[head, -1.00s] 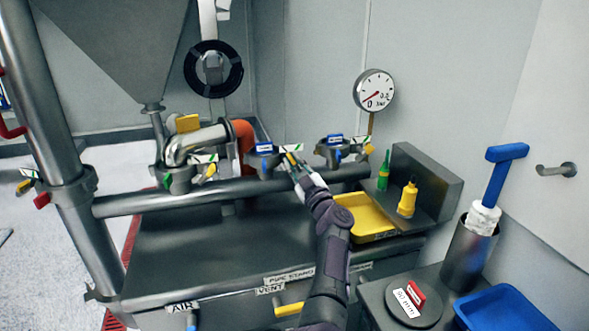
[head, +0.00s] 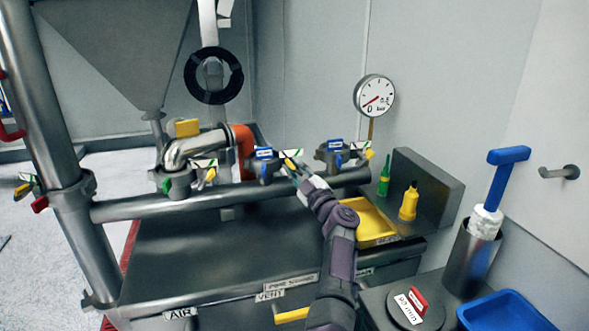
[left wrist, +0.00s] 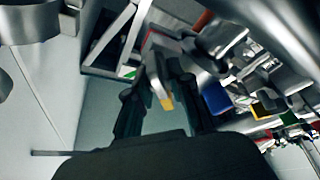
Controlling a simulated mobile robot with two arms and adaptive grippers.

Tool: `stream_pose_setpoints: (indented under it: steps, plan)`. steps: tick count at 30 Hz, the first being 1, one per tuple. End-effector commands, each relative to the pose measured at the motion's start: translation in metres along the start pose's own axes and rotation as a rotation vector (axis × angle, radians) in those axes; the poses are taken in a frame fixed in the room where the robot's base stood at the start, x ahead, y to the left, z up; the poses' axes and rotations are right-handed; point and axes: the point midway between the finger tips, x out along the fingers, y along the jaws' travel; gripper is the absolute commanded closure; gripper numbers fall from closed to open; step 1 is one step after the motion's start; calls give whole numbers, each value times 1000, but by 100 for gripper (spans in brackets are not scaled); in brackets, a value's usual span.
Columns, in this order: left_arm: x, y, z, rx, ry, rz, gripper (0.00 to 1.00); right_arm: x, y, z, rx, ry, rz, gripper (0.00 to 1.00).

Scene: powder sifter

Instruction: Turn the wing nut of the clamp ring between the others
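Three clamp rings sit along the horizontal pipe in the head view. The left clamp ring (head: 178,186) and the right clamp ring (head: 334,156) flank the middle clamp ring (head: 264,168), which has a blue-and-white tag. The middle ring's yellow-tipped wing nut (head: 290,163) shows on its right side, partly covered by my left gripper (head: 297,171). In the left wrist view the gripper's dark fingers (left wrist: 158,92) stand apart, with a metal wing with a yellow tip (left wrist: 167,103) between them. Contact is not clear. My right gripper is in neither view.
A pressure gauge (head: 374,95) stands behind the right ring. A yellow tray (head: 372,222), a yellow bottle (head: 409,203) and a green bottle (head: 384,181) are to the right. A steel canister (head: 468,262) holds a blue-handled tool. The grey bench top (head: 220,260) is clear.

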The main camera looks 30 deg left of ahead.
Motion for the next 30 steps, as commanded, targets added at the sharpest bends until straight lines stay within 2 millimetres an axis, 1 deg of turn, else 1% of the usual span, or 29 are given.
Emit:
stream_pose_setpoints:
  steps: [2,13,17,20,27,30]
  plan:
    - [0,0,0,0,1,0,66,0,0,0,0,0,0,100]
    - [0,-1,0,2,1,-1,66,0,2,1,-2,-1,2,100]
    - [0,-1,-1,55,1,20,66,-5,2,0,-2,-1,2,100]
    - [1,0,-3,188,1,74,66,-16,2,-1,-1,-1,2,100]
    - [3,3,-7,677,2,278,66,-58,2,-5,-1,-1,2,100]
    - [3,3,-7,857,1,353,66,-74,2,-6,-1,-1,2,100]
